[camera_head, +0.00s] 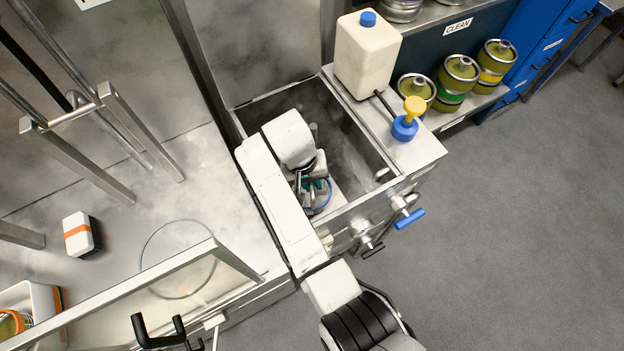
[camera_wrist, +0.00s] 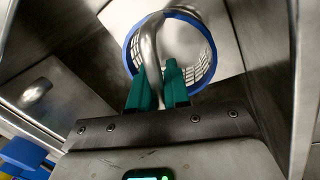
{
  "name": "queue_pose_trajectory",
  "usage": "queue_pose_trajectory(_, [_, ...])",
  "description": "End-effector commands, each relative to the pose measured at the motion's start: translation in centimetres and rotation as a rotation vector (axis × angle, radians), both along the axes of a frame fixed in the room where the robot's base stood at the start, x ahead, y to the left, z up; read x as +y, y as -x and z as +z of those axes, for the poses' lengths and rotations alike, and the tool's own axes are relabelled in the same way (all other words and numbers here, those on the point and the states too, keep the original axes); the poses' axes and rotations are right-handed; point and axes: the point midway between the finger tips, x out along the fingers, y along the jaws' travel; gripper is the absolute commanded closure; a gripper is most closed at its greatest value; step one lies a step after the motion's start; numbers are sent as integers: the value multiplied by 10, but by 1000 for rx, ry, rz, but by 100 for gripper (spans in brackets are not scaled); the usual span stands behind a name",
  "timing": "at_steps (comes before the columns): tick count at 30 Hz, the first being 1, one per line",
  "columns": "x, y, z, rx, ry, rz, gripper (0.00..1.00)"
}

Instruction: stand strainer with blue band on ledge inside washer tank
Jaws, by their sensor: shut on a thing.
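My gripper (camera_head: 312,185) is down inside the open steel washer tank (camera_head: 375,140), near its front wall. In the wrist view its green fingertips (camera_wrist: 158,88) are shut on the curved metal handle of the strainer (camera_wrist: 204,60). The strainer has a blue band round its rim and a pale perforated wall. In the head view only part of the blue band shows beside the fingers (camera_head: 328,194); my arm hides the rest. A pale flat surface, possibly the ledge (camera_head: 337,201), lies next to the strainer. I cannot tell whether they touch.
A white jug (camera_head: 366,55) with a blue cap and a blue-and-yellow knobbed part (camera_head: 406,124) stand on the tank's right deck. Valves with blue (camera_head: 409,219) and black handles stick out in front. A steel counter (camera_head: 190,220) lies left; several banded cans stand on the right shelf.

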Motion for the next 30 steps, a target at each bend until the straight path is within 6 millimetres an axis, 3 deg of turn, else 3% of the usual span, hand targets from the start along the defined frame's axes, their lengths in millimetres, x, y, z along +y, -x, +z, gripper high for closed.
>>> queue_pose_trajectory(6, [0, 0, -3, 0, 0, 0, 100])
queue_pose_trajectory(7, [0, 0, -3, 0, 0, 0, 82])
queue_pose_trajectory(15, [0, 0, -2, 0, 0, 0, 58])
queue_pose_trajectory(25, [1, 0, 5, -2, -1, 0, 58])
queue_pose_trajectory(30, [7, 0, 31, -5, -3, 0, 58])
